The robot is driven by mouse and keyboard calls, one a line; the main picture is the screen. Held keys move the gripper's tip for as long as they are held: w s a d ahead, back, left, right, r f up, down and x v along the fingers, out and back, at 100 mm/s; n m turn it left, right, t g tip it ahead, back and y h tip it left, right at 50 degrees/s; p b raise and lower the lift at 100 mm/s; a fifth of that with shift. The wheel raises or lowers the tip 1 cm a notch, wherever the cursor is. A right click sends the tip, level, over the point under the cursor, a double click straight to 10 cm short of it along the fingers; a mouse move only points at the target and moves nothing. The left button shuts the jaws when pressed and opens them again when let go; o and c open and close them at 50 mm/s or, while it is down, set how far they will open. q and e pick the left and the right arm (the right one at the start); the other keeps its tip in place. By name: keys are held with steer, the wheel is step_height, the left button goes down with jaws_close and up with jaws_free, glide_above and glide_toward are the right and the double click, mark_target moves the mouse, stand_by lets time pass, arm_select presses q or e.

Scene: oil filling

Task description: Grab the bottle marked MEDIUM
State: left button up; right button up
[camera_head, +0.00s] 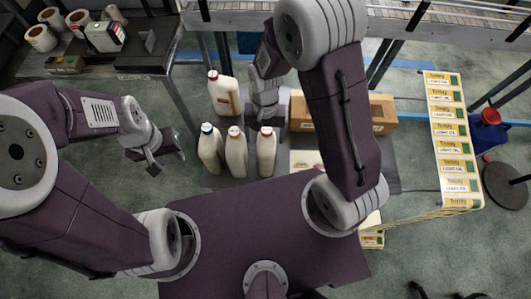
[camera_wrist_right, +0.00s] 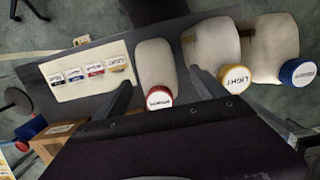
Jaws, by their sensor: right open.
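Three white bottles stand in a row on a dark surface. The right one has a red cap (camera_head: 266,131), the middle one a yellow cap (camera_head: 234,131) and the left one a blue cap (camera_head: 206,128). In the right wrist view the red cap (camera_wrist_right: 158,96) bears lettering too small to read surely; the yellow cap (camera_wrist_right: 233,79) reads LIGHT. My right gripper (camera_head: 266,112) is open just behind the red-capped bottle, which appears between its fingers in the wrist view, with no clear contact. My left gripper (camera_head: 158,150) hangs left of the bottles; its opening is unclear.
Another red-capped bottle (camera_head: 223,95) stands behind the row. A label card (camera_wrist_right: 88,70) lies near the bottles, and a cardboard box (camera_head: 385,110) stands to the right. A bench (camera_head: 150,70) with rolls is at the back left.

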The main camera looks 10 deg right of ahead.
mark_target(266, 144)
steer(key=shift+s+d+f, duration=0.1)
steer(key=shift+s+d, duration=0.05)
steer(key=shift+d, duration=0.15)
steer(key=f, duration=0.5)
steer(key=shift+s+a+p, duration=0.15)
steer(key=shift+a+p, duration=0.15)
steer(key=shift+p, duration=0.05)
steer(key=shift+s+d, duration=0.1)
steer(key=shift+d, duration=0.1)
steer(key=shift+c, duration=0.9)
steer(key=c, duration=0.5)
jaws_close()
steer(key=shift+r, duration=0.15)
